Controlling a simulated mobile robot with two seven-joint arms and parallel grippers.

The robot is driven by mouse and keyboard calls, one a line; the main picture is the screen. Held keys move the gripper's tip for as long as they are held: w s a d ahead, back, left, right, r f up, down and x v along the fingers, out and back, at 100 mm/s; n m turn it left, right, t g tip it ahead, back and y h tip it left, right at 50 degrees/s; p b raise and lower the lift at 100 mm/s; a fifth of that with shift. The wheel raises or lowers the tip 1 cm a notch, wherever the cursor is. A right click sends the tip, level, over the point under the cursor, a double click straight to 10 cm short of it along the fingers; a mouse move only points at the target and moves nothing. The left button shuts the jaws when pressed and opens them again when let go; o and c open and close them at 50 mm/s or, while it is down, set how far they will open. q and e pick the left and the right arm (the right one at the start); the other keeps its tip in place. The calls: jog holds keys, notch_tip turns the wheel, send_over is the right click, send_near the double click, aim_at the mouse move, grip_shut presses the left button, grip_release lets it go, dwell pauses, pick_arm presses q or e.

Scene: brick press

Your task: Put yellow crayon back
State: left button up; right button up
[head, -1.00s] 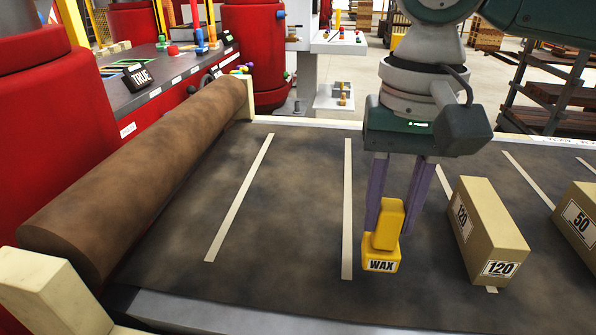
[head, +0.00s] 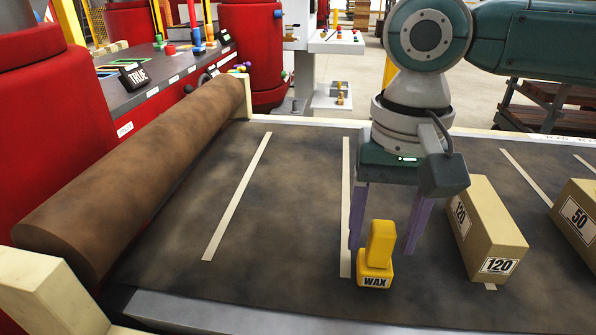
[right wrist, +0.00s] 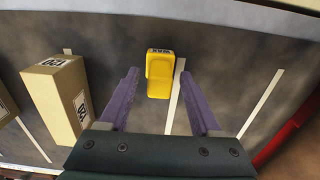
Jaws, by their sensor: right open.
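The yellow crayon (head: 380,243), a yellow block on a base labelled WAX, stands upright on the dark brown mat (head: 285,215), just right of a pale strip. My right gripper (head: 382,250) is open behind it, with purple fingers spread to either side. In the right wrist view the crayon (right wrist: 159,78) lies beyond the open fingertips (right wrist: 159,70), roughly centred between them, with no finger seen touching it. My left gripper is not in view.
A tan block marked 120 (head: 487,232) stands close to the right of my right gripper. Another tan block marked 50 (head: 578,225) is at the right edge. A brown roller (head: 135,170) runs along the left. The mat's left middle is clear.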

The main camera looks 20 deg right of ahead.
jog(key=shift+r, duration=0.1)
notch_tip(320, 180, up, 12)
jog(key=s+a+f+n+t+y, duration=0.25)
jog(key=s+a+f+n, duration=0.4)
jog(key=a+f, duration=0.4)
jog(key=s+d+f, duration=0.1)
jog(key=s+d, duration=0.1)
jog(key=s, duration=0.1)
jog(key=s+d+f+n+h, duration=0.1)
jog(key=s+d, duration=0.1)
jog(key=s, duration=0.1)
jog(key=s+d+t+h, duration=0.1)
jog(key=s+d, duration=0.2)
jog(key=shift+s+f+n+p, duration=0.1)
jog(key=shift+f+n+p, duration=0.25)
jog(key=shift+f, duration=0.05)
jog(key=shift+s+d, duration=0.1)
jog(key=shift+d, duration=0.15)
